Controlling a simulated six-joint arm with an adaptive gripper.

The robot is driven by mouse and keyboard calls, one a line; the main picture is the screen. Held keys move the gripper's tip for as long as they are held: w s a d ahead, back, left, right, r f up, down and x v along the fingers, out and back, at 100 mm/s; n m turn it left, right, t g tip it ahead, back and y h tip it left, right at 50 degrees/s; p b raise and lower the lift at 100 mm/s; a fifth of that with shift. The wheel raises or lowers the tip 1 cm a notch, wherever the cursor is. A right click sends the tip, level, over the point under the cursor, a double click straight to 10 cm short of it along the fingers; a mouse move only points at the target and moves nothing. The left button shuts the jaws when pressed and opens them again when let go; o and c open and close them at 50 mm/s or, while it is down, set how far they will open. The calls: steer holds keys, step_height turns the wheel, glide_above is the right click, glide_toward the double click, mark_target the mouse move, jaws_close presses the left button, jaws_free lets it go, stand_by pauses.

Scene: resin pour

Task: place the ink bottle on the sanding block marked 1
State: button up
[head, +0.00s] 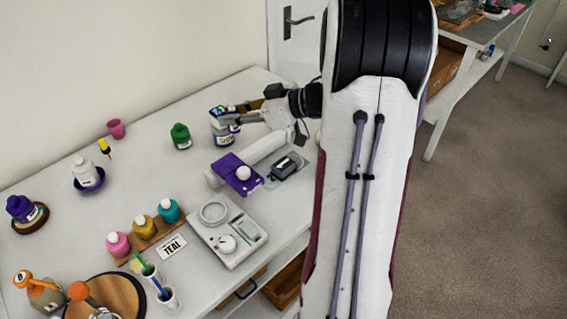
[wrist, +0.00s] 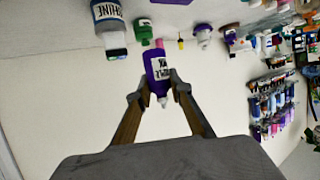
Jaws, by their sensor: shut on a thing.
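The ink bottle (wrist: 158,68) is purple with a white label and a pale nozzle. In the wrist view it sits between the fingertips of my gripper (wrist: 155,88), which is shut on it. The wrist picture is upside down, so the bottle is roughly upright. In the head view my gripper (head: 230,117) is over the back of the table, and the bottle is mostly hidden there. A dark block (head: 287,167) on a grey sheet at the right of the table may be the sanding block; I cannot read a 1 on it.
A bottle labelled SHINE (head: 221,138) stands close to my gripper. A purple flat item (head: 228,170) with a white round top lies by a white roll (head: 264,146). A green bottle (head: 181,137) is left. A scale (head: 246,254) stands in front. Bare table lies left of centre.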

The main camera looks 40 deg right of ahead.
steer(key=m+h, duration=0.1)
glide_above(284, 164)
steer(key=shift+w+t, duration=0.1)
steer(key=shift+t, duration=0.2)
steer(key=shift+f, duration=3.2)
steer(key=shift+f, duration=1.85)
steer(key=shift+f, duration=0.1)
steer(key=o, duration=1)
